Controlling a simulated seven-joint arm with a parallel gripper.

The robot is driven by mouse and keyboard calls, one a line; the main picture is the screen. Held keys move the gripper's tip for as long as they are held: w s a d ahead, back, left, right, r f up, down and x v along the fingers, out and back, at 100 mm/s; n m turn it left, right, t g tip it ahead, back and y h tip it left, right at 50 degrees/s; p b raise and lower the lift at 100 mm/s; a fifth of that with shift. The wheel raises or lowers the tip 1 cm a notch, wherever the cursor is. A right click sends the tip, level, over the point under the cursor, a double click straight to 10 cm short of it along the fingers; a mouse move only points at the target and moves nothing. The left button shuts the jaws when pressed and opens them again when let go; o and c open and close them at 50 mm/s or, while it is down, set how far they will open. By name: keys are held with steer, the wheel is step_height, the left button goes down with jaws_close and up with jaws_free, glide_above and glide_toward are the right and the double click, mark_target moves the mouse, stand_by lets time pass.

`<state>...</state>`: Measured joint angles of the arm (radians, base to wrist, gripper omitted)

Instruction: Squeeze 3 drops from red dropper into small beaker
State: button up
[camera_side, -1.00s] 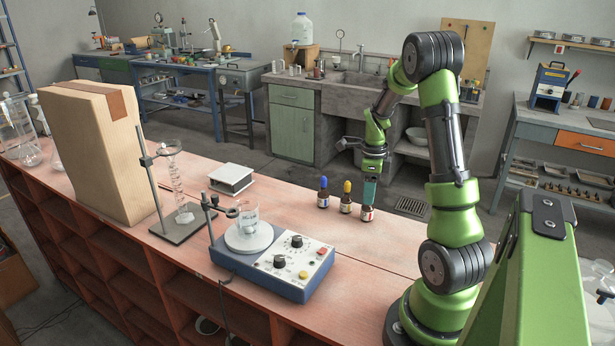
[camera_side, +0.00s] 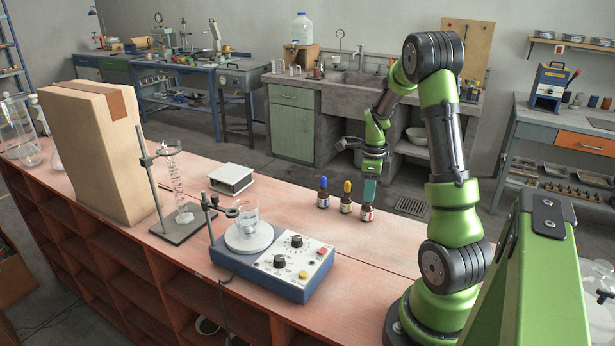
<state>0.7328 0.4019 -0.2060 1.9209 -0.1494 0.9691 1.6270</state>
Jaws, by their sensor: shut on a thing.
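Three small brown dropper bottles stand in a row on the wooden bench top. The left one has a blue bulb (camera_side: 323,182) and the middle one a yellow bulb (camera_side: 347,187). My gripper (camera_side: 369,192) points down over the right-hand bottle (camera_side: 367,213), with its jaws shut at the top of it. That bottle's bulb is hidden by the gripper, so its red colour does not show; I take it for the red dropper. The bottle looks upright, on the bench. A small clear beaker (camera_side: 248,214) stands on the round plate of the stirrer (camera_side: 250,240), well left of my gripper.
A clamp stand (camera_side: 211,222) rises beside the beaker. The bench is clear between stirrer and bottles.

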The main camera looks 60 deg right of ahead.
step_height(320, 180, up, 14)
steer(key=shift+r, duration=0.15)
stand_by(0.7)
stand_by(0.8)
steer(key=w+a+n, duration=0.3)
steer(key=w+a, duration=0.6)
steer(key=a, duration=0.4)
steer(key=w+a+f+n, duration=0.1)
steer(key=w+a+n, duration=0.2)
steer(key=w+a, duration=0.7)
steer(key=shift+w+a+f, duration=0.15)
steer(key=shift+w+a, duration=0.1)
steer(key=shift+a, duration=2.05)
jaws_close()
